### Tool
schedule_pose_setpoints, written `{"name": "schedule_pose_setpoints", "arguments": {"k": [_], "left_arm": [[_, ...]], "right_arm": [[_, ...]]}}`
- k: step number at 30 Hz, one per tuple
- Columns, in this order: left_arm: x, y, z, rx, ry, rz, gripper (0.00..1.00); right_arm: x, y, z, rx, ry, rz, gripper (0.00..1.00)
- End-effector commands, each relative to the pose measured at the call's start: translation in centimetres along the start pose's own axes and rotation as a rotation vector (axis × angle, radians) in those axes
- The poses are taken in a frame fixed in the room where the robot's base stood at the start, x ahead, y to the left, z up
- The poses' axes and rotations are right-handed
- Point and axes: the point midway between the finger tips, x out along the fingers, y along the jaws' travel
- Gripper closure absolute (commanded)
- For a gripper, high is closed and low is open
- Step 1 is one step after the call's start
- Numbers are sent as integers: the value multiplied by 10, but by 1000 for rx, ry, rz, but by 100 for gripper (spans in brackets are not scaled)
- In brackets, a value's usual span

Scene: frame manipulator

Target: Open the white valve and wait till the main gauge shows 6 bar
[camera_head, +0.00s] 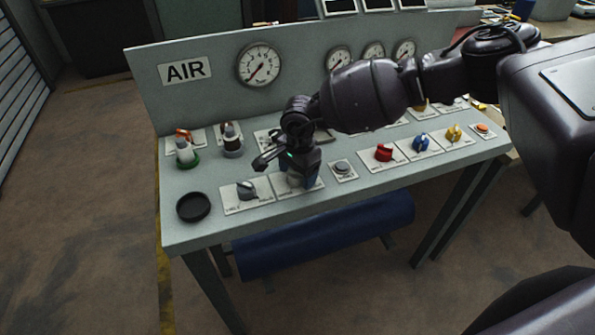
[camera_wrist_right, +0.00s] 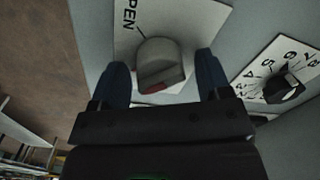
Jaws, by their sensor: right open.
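The white valve (camera_wrist_right: 160,66) is a pale grey-white knob with a red mark, on a white plate with the word OPEN, in the right wrist view. My right gripper (camera_wrist_right: 163,82) is open, its blue fingers on either side of the knob; I cannot tell whether they touch it. In the head view my right gripper (camera_head: 300,180) is low over the bench's front row and hides most of the valve. The large gauge (camera_head: 262,65) beside the AIR sign has its needle toward the lower left, near the scale's low end; its numbers are too small to read. My left gripper is not in view.
Red (camera_head: 383,152), blue (camera_head: 421,142) and yellow (camera_head: 453,133) knobs stand to the right. A black round dish (camera_head: 193,207) lies at the front left corner.

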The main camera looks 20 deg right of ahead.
Motion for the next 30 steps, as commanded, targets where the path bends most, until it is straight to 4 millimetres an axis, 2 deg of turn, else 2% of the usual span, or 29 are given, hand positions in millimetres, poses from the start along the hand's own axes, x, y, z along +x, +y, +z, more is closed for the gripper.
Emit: {"name": "schedule_pose_setpoints", "arguments": {"k": [6,16,23,30], "left_arm": [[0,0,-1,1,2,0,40],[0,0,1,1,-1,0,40],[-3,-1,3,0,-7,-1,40],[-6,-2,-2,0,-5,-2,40]], "right_arm": [[0,0,0,0,0,0,29],[0,0,0,0,0,1,77],[0,1,0,17,1,1,77],[-1,1,1,119,4,1,77]]}}
